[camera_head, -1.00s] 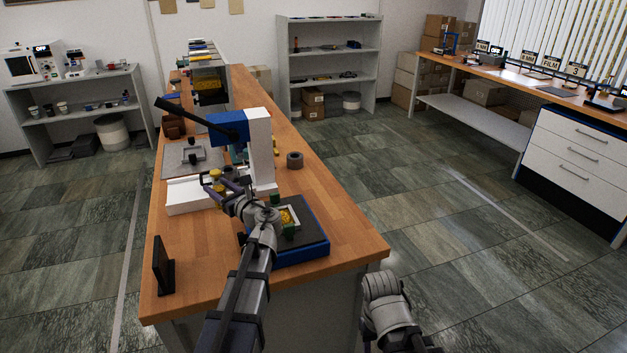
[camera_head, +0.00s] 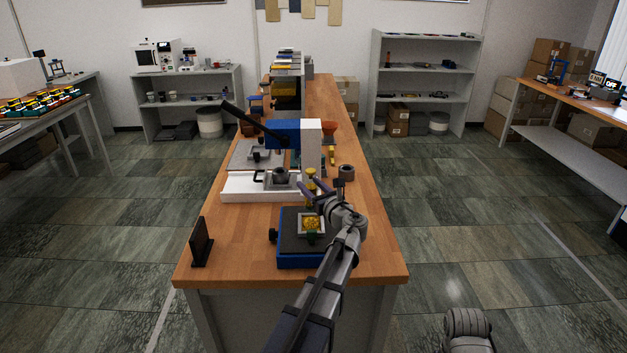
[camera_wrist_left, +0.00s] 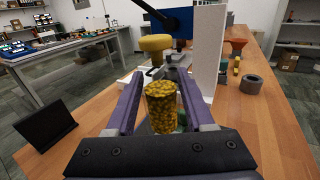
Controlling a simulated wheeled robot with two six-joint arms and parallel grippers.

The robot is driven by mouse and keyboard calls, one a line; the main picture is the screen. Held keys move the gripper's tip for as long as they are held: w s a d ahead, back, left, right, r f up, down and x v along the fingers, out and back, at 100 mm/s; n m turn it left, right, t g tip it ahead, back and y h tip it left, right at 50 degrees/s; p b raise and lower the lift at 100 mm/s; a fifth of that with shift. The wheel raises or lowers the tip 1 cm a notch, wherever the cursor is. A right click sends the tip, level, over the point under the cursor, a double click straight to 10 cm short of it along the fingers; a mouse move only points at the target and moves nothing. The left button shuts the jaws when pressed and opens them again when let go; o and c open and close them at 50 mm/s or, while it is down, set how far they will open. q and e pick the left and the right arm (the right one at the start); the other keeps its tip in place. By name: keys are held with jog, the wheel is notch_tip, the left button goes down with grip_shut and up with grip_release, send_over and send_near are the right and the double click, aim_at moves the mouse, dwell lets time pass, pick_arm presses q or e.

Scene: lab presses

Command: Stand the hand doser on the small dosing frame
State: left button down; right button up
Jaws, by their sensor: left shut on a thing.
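My left gripper (camera_head: 318,188) is shut on the hand doser (camera_head: 311,173), which has a yellow knob on top. In the left wrist view, the doser's clear body with yellow granules (camera_wrist_left: 161,106) sits between the fingers, below the yellow knob (camera_wrist_left: 155,43). It looks about upright, beside the right end of the press base. Nearer me, a small pale square frame (camera_head: 300,226) with yellow granules and green blocks stands on a blue-edged dark platform (camera_head: 290,252). I cannot tell whether this is the dosing frame. My right gripper is out of view.
The blue-and-white press (camera_head: 312,145) with a long black lever stands behind the platform. A dark ring (camera_head: 346,172) and an orange funnel (camera_head: 329,129) are to its right. A black upright plate (camera_head: 202,242) stands front left. The bench's front right corner is clear.

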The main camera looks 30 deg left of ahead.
pick_arm(q)
jog(key=shift+f+b, duration=0.25)
jog(key=shift+b, duration=0.1)
notch_tip(320, 180, down, 6)
jog(key=b, duration=0.6)
jog(key=shift+f+b, duration=0.3)
dwell(1.2)
jog(key=shift+c, duration=1)
grip_release()
jog(key=shift+v, duration=3.95)
